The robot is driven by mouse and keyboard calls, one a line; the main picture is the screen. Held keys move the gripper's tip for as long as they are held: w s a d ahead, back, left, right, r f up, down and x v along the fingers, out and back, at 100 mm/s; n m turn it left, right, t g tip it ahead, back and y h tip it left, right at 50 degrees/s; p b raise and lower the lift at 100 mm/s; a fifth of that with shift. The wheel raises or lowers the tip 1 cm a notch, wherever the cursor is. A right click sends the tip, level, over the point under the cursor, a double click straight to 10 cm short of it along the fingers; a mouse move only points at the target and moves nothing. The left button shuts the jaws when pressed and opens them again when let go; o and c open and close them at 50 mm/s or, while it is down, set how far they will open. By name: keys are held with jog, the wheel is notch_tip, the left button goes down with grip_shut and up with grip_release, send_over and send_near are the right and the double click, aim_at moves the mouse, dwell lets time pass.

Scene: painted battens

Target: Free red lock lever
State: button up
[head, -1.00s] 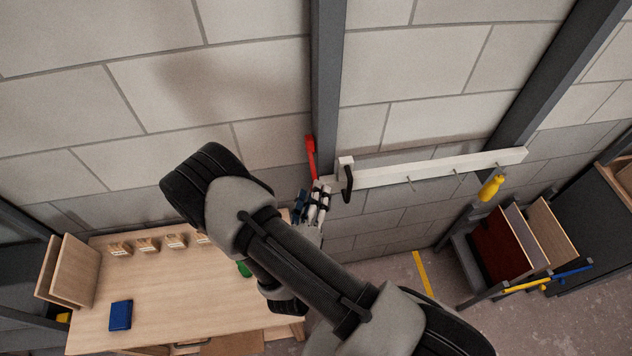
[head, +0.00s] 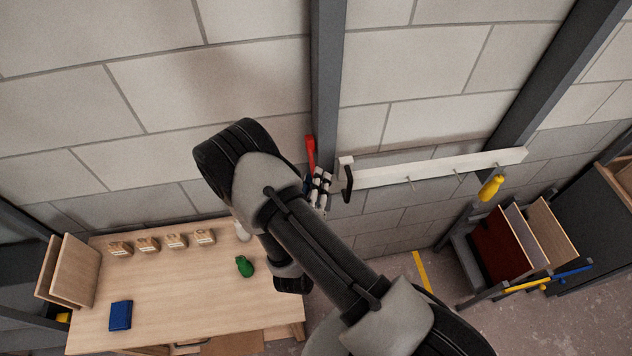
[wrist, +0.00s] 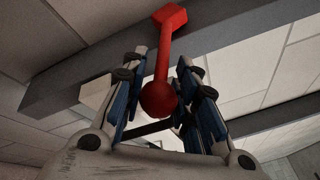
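The red lock lever (head: 310,152) is on the dark grey upright post (head: 326,70), near the left end of a white batten (head: 430,171). In the wrist view the lever (wrist: 162,62) runs down from a red block on the post to a round red knob. My gripper (wrist: 158,92) is open, with one blue-padded finger on each side of the knob. A gap shows between the knob and the fingers. In the head view my gripper (head: 318,185) is just below the lever, and my arm partly hides it.
A black handle (head: 347,182) is on the batten's left end, close right of my gripper. A wooden table (head: 190,290) below bears a blue box (head: 121,315), a green object (head: 244,266) and several small blocks.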

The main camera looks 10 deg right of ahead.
grip_shut()
jog(key=shift+r, duration=0.1)
dwell(0.6)
jog(key=shift+s+r+n+g, duration=0.1)
jog(key=shift+r+n+g, duration=0.2)
jog(key=shift+r+g, duration=0.7)
jog(key=r+g, duration=0.1)
jog(key=r, duration=0.1)
jog(key=r+n+g+y, duration=0.1)
jog(key=g, duration=0.1)
jog(key=shift+w+r, duration=0.2)
jog(key=shift+r, duration=0.2)
jog(key=r+g, duration=0.1)
jog(key=w+r+g, duration=0.1)
jog(key=g, duration=0.1)
jog(key=shift+d+r+n+y, duration=0.1)
jog(key=shift+r+n+y, duration=0.2)
jog(key=shift+r+n, duration=0.1)
jog(key=shift+w+r+g, duration=0.4)
jog(key=shift+r+g, duration=0.15)
jog(key=shift+g, duration=0.25)
jog(key=shift+w+r, duration=0.1)
jog(key=shift+r, duration=0.05)
jog(key=shift+w+r+n+g, duration=0.1)
jog(key=shift+n+g, duration=0.2)
